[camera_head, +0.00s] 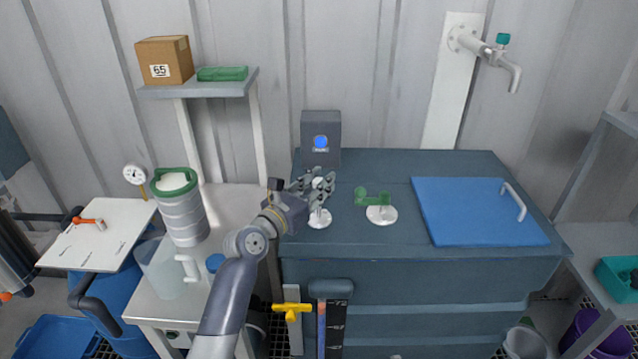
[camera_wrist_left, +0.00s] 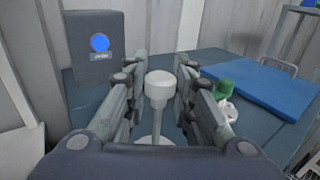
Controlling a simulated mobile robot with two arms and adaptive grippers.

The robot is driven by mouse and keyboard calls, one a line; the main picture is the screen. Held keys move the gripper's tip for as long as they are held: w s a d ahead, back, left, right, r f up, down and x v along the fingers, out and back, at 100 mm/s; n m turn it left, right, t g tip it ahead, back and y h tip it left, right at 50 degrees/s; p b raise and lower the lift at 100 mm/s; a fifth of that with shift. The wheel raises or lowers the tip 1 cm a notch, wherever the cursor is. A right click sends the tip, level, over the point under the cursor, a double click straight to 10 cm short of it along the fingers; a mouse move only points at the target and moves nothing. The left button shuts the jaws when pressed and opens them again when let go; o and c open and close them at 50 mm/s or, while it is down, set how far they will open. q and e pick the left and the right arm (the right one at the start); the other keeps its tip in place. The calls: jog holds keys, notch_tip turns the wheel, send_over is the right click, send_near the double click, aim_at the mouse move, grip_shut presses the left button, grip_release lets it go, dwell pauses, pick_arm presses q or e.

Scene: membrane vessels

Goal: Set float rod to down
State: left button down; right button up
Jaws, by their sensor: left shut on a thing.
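The float rod (camera_wrist_left: 160,86) appears to be the white knob on a thin white stem, upright on a round white base (camera_head: 319,220) on the dark blue tank top. My left gripper (camera_head: 319,184) reaches in from the left and is shut on the float rod, with a finger on each side of the knob in the left wrist view. The fingers partly hide the rod in the head view. How far the stem stands out of its base is hard to judge. My right gripper is out of view.
A green valve handle (camera_head: 373,198) on a white base stands just right of the rod. A grey box with a blue light (camera_head: 321,130) stands behind. A blue lid (camera_head: 476,212) lies on the right. A side table (camera_head: 240,200) holds a jug and canister.

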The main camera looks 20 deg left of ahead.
pick_arm(q)
jog(key=b, duration=0.2)
send_over(319, 218)
notch_tip(319, 218, down, 5)
jog(key=shift+w+f, duration=0.1)
jog(key=shift+w, duration=0.05)
jog(key=shift+f, duration=0.2)
jog(key=c, duration=1.3)
grip_release()
jog(key=shift+f, duration=0.1)
jog(key=shift+c, duration=0.2)
jog(key=v, duration=1.2)
